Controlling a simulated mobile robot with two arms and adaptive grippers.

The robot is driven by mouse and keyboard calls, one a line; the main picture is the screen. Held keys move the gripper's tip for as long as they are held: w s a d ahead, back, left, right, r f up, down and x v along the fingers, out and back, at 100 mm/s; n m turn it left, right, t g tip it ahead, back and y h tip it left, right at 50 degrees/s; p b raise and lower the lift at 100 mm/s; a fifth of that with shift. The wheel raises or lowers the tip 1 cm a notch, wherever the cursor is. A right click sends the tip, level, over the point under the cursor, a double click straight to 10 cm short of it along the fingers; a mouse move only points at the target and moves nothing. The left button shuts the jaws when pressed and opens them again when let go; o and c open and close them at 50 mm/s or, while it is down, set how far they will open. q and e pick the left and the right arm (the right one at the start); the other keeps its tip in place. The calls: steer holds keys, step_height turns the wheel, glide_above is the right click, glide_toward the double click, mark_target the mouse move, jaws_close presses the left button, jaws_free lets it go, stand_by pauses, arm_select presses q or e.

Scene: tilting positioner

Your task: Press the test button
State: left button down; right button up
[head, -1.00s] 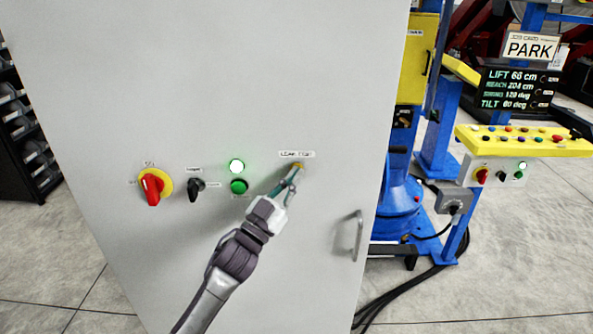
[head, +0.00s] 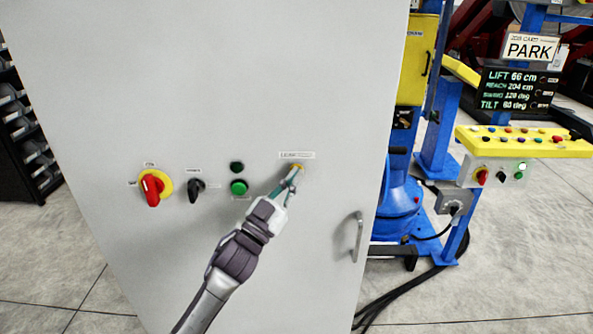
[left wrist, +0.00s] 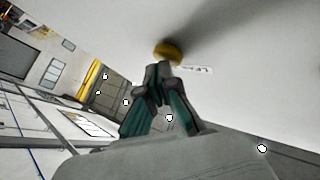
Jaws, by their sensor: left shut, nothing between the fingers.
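The test button is a yellow round knob (head: 299,167) on the grey cabinet door, just under a label (head: 297,155) that starts with "LEAK". It shows larger in the left wrist view (left wrist: 168,51). My left gripper (head: 295,174) is shut and empty, its tips at the button and covering part of it. In the left wrist view the closed fingertips (left wrist: 162,70) overlap the button's lower edge. I cannot tell whether the button is pushed in. My right gripper is not in view.
On the door are a red rotary switch (head: 152,187), a black selector (head: 195,189), a dark lamp (head: 236,168) and a green button (head: 239,187). A door handle (head: 358,237) sticks out at lower right. The blue positioner (head: 400,200) stands right of the cabinet.

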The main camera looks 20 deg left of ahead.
arm_select(q)
steer(key=shift+s+d, duration=0.15)
steer(key=shift+s, duration=0.45)
steer(key=shift+s, duration=0.1)
steer(key=s+p, duration=0.1)
steer(key=s, duration=0.1)
steer(key=s+d+p, duration=0.1)
steer(key=s, duration=0.1)
steer(key=shift+s+d, duration=0.2)
steer(key=shift+s, duration=0.1)
steer(key=shift+f, duration=0.1)
